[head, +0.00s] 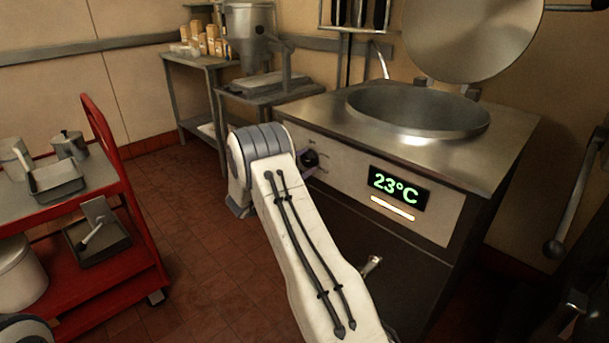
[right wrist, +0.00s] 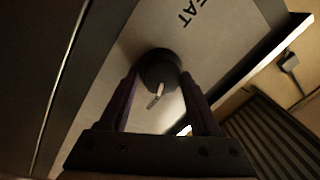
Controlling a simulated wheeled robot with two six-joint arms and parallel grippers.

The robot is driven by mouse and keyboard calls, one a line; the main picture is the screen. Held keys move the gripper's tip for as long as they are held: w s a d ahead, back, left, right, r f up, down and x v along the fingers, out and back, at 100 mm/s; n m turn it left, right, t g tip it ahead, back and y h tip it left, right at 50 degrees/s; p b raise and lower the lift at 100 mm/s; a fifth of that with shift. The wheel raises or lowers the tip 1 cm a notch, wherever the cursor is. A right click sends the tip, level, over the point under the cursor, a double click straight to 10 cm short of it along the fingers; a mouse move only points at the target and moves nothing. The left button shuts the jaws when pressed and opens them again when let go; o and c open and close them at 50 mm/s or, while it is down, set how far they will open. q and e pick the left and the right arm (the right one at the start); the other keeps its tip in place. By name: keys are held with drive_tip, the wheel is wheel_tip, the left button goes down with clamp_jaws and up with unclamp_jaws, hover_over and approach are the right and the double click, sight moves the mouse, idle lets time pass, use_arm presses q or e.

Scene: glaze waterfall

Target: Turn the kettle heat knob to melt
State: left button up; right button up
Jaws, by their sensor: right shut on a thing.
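The kettle (head: 420,135) is a wide steel bowl set in a counter, its round lid (head: 470,35) raised. Its front panel has a dark display (head: 399,188) reading 23°C in green, with a lit pale bar below. The dark round heat knob (head: 310,157) is on the panel's left part, partly hidden by my right arm. In the right wrist view the knob (right wrist: 158,68) has a pale pointer, and the letters "EAT" are beside it. My right gripper (right wrist: 162,85) is shut on the knob, one finger on each side. The melt mark cannot be made out. My left gripper is not in view.
A red cart (head: 120,205) with pans and pots stands at the left. A steel table (head: 205,68) with cartons and a machine (head: 250,40) are at the back. Open tiled floor (head: 205,255) lies between cart and kettle. A lever handle (head: 575,200) is at the right.

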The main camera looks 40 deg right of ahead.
drive_tip(key=m+g+b, duration=0.1)
drive_tip(key=m+b, duration=0.4)
drive_tip(key=b, duration=0.1)
drive_tip(key=m+b, duration=0.4)
drive_tip(key=b, duration=0.3)
drive_tip(key=shift+w+f+m+g, duration=0.15)
drive_tip(key=shift+w+m+g, duration=0.05)
drive_tip(key=shift+m+g, duration=0.2)
drive_tip(key=shift+r+m+b, duration=0.2)
drive_tip(key=shift+m+b, duration=0.9)
drive_tip(key=shift+b, duration=0.25)
drive_tip(key=o, duration=1.3)
drive_tip(key=shift+a+f, duration=0.1)
drive_tip(key=a, duration=0.3)
drive_tip(key=a+p, duration=0.1)
drive_tip(key=a, duration=0.3)
drive_tip(key=a+f, duration=0.1)
drive_tip(key=a, duration=0.2)
drive_tip(key=shift+s+a+p, duration=0.15)
drive_tip(key=shift+p, duration=0.25)
